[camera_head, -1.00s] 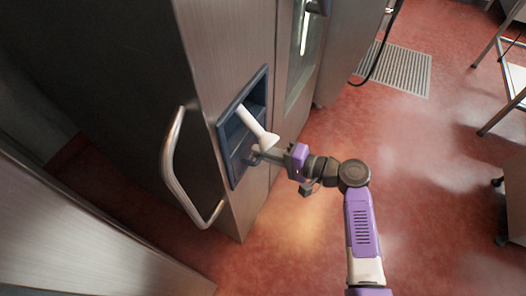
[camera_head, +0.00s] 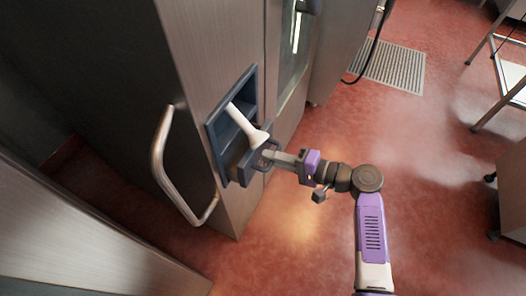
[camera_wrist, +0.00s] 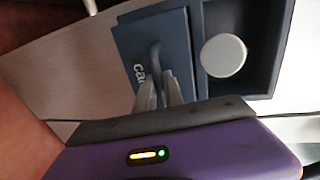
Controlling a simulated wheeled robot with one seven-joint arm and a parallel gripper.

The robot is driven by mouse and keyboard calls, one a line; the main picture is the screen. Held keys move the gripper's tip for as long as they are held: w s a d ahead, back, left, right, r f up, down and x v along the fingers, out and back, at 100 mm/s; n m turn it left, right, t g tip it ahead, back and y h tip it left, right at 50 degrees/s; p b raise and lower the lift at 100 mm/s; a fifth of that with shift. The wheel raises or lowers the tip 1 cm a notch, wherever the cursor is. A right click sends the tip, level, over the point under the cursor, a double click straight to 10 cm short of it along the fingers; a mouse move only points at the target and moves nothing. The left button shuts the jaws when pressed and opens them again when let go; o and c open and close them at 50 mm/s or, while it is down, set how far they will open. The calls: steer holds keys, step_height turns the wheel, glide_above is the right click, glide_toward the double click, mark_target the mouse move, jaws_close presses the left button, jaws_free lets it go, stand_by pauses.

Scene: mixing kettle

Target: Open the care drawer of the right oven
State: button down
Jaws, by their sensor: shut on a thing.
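The care drawer (camera_wrist: 125,55) is a dark blue-grey front with a loop handle and the letters "ca", low in a dark recess on the steel oven front. In the head view the drawer (camera_head: 252,167) stands partly out of the recess. My gripper (camera_head: 273,157) is shut on its handle (camera_wrist: 155,62), which also shows between the fingers in the wrist view. A white hand shower (camera_head: 247,124) sits in the recess (camera_head: 216,117) just above the drawer. Its round end (camera_wrist: 223,55) is beside the drawer in the wrist view. The drawer's inside is hidden.
A curved metal door handle (camera_head: 160,158) is left of the recess. A glass oven door (camera_head: 294,45) is on the right. A floor grate (camera_head: 392,64) and a metal rack (camera_head: 500,92) stand farther right. The red floor around my arm is clear.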

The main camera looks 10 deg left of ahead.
steer(key=f+p+v, duration=0.1)
steer(key=f+v, duration=0.1)
steer(key=v, duration=1)
steer(key=shift+d+f+p, duration=0.25)
steer(key=shift+p, duration=0.05)
steer(key=c, duration=1.5)
jaws_free()
steer(key=shift+o, duration=0.2)
steer(key=v, duration=0.8)
steer(key=shift+p, duration=0.3)
